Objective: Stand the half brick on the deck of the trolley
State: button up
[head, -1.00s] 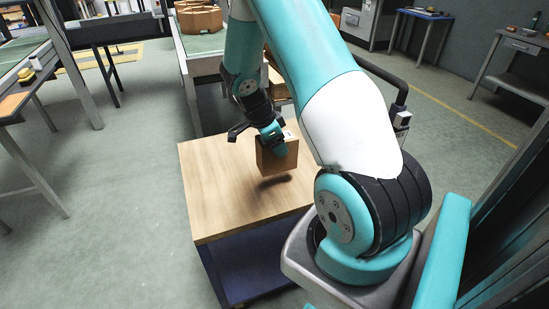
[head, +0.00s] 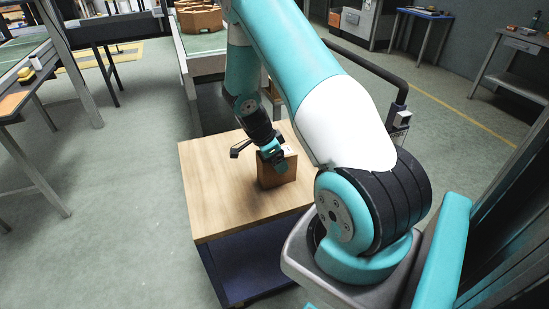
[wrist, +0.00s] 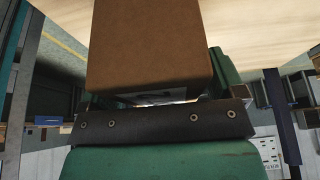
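The half brick (head: 282,174) is brown and upright, and its base appears to meet the wooden deck of the trolley (head: 215,195), right of the deck's middle. My gripper (head: 277,158) is above it, with the fingers on its upper part. In the wrist view the brick (wrist: 150,45) fills the upper middle, and a green finger of my gripper (wrist: 225,68) lies against its right side. The other finger is mostly hidden. The pale deck (wrist: 265,30) shows behind the brick.
The trolley's black handle (head: 375,63) rises at the far right of the deck. Behind the deck is a green-topped table (head: 205,42) bearing brown blocks (head: 200,18). The deck's left and front parts are clear. Workbenches stand left and right.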

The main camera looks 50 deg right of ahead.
jog(key=v, duration=1.2)
jog(key=shift+r+b, duration=0.25)
jog(key=shift+b, duration=0.1)
jog(key=s+a+r+n+t+y, duration=0.15)
jog(key=a+r+n, duration=0.25)
jog(key=a+n, duration=0.4)
jog(key=a+r+n+t+y, duration=0.15)
jog(key=a+r+n, duration=0.35)
jog(key=a, duration=0.5)
jog(key=s+a+r+n+y, duration=0.2)
jog(key=s+a+r+n, duration=0.1)
jog(key=s+a+n, duration=0.5)
jog(key=s+a+r+n+y, duration=0.3)
jog(key=s+a+r+n, duration=0.1)
jog(key=s+a+n, duration=0.4)
jog(key=n, duration=0.2)
jog(key=shift+a+r+n+g, duration=0.2)
jog(key=shift+a+n+g, duration=0.1)
jog(key=shift+a, duration=0.05)
jog(key=shift+s, duration=0.1)
